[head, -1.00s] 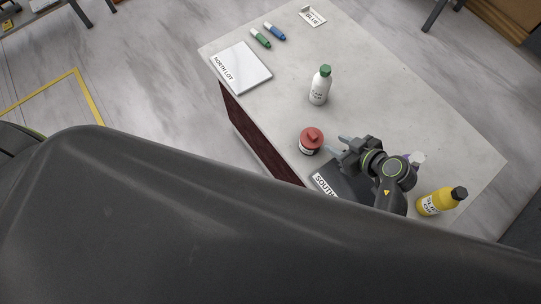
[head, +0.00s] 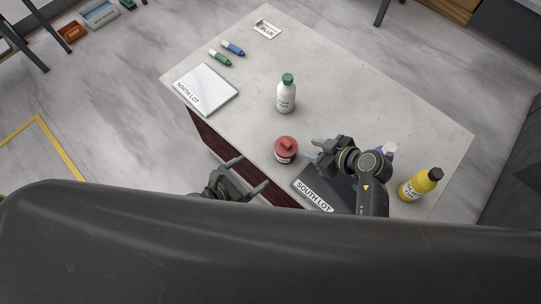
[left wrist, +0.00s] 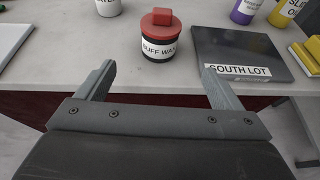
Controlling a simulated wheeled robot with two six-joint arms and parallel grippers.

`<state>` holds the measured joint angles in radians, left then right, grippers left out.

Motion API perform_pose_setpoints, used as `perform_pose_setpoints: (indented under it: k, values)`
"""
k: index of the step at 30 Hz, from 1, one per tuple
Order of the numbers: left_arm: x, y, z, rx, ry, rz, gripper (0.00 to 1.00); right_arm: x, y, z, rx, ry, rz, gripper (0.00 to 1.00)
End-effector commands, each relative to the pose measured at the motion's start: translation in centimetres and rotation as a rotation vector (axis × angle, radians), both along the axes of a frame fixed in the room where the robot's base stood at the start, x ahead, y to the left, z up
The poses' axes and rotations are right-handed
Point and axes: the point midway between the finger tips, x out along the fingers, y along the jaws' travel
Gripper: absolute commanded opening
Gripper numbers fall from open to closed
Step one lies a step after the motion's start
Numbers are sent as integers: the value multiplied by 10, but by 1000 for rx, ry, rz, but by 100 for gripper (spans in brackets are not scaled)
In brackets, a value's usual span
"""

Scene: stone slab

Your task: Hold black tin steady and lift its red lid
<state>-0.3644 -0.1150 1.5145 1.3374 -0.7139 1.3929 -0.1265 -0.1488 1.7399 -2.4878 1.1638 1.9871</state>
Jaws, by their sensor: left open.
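The black tin (head: 286,157) stands upright near the table's front edge with its red lid (head: 286,144) on. In the left wrist view the tin (left wrist: 158,50) has a white BUFF WAX label, and its red lid (left wrist: 161,20) has a block-shaped knob. My left gripper (head: 254,171) is open and empty, in front of the table edge and short of the tin. In the left wrist view its fingers (left wrist: 158,70) spread to either side below the tin. My right gripper (head: 312,149) looks open and empty, just right of the tin in the head view.
A dark SOUTH LOT panel (head: 311,193) lies right of the tin. A white bottle with green cap (head: 286,97) stands behind it. A yellow bottle (head: 413,188) and a purple one (head: 390,153) stand right. A white panel (head: 207,88) and two markers (head: 227,52) lie at left.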

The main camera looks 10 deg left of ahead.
Motion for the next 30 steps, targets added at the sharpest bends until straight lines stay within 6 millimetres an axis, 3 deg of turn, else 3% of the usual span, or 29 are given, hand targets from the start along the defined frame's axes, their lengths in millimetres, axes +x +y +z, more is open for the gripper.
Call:
perform_pose_setpoints:
  k: [15, 30]
  values:
    - [59, -49, -31, 3, -1, -2, 88, 0, 0, 0, 0, 0, 0, 36]
    - [104, -86, -56, 4, 0, -2, 88, 0, 0, 0, 0, 0, 0, 36]
